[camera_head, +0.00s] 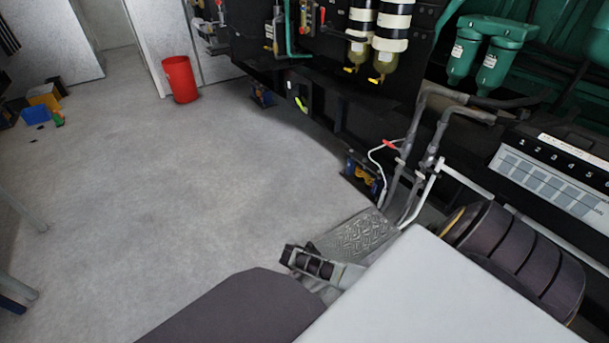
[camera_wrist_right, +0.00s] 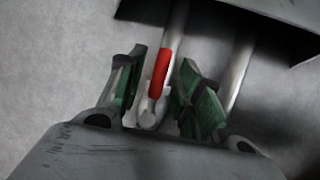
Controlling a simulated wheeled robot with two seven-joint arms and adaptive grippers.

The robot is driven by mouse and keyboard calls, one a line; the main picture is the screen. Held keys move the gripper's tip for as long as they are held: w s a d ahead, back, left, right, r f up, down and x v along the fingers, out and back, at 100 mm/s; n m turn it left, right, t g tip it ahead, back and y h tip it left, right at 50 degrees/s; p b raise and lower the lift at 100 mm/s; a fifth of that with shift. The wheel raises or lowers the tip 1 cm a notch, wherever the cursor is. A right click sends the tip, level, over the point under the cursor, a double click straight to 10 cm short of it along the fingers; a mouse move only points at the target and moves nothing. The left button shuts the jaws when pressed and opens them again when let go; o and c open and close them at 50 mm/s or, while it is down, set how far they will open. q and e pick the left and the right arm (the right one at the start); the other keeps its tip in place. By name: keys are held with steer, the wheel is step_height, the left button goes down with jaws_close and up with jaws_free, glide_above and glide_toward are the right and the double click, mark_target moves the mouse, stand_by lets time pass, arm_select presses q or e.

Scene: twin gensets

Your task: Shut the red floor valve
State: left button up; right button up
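A red valve handle (camera_wrist_right: 160,72) shows in the right wrist view, in line with a grey pipe and with a pale fitting at its lower end. My right gripper (camera_wrist_right: 163,60) is open, its green-padded fingers to either side of the handle with a visible gap; I see no firm contact. In the head view a small red handle (camera_head: 390,145) sits on grey pipes beside the machine, with no gripper at it; I cannot tell if it is the same one.
A ridged metal plate (camera_head: 355,234) lies by the pipes. The dark machine frame (camera_head: 330,118) runs along the back right, with green filters (camera_head: 490,50) above. A red bin (camera_head: 181,79) stands far left. The grey floor (camera_head: 190,180) at left is mostly clear.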

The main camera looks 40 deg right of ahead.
steer(key=shift+c, duration=0.4)
jaws_close()
